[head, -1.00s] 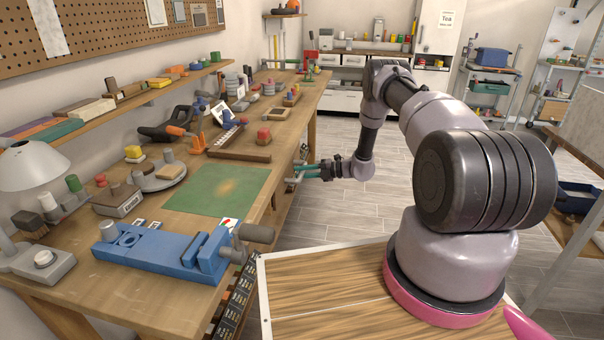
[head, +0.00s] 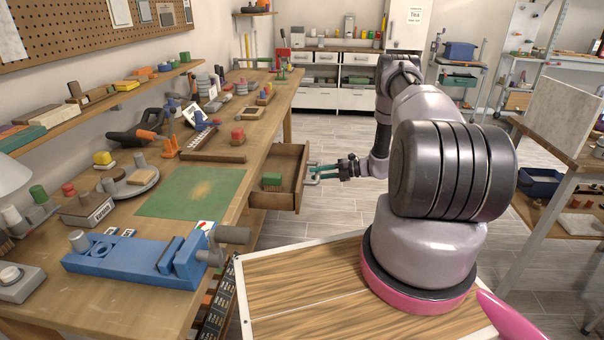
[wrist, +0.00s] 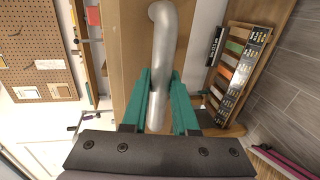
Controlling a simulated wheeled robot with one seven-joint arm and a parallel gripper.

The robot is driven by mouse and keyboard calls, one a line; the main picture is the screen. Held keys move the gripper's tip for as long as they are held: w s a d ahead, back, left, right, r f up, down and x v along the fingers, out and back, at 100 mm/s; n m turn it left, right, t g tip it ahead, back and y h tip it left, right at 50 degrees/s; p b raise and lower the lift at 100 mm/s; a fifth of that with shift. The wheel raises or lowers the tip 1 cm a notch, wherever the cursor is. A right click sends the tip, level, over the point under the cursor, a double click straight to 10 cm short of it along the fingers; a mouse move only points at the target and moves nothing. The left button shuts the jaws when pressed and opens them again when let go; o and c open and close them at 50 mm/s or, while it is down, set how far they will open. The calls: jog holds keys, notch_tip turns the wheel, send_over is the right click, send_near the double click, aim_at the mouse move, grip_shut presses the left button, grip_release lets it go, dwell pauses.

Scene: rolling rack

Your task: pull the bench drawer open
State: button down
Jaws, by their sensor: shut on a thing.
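The bench drawer (head: 286,193) stands out from the side of the wooden workbench (head: 250,114), well open, with a green block (head: 271,180) inside. Its metal bar handle (head: 313,176) is on the front panel. My gripper (head: 318,170) is at the handle, to the right of the drawer front. In the wrist view the green fingers of my gripper (wrist: 159,108) are shut around the silver handle (wrist: 165,60), one on each side. The drawer's wooden front (wrist: 130,60) lies behind the handle there.
A blue vise (head: 135,260) and a green mat (head: 190,193) are on the bench top. My wooden-topped base is beside the bench. Open floor (head: 335,215) lies right of the drawer. Another table (head: 570,150) stands at the right.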

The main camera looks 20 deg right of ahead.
jog(key=shift+f+v, duration=0.2)
jog(key=shift+v, duration=0.75)
jog(key=shift+f+v, duration=0.2)
jog(key=shift+v, duration=0.7)
jog(key=c, duration=0.7)
grip_release()
jog(key=shift+d, duration=0.1)
jog(key=v, duration=1)
jog(key=shift+s+d, duration=0.25)
jog(key=shift+d, duration=0.1)
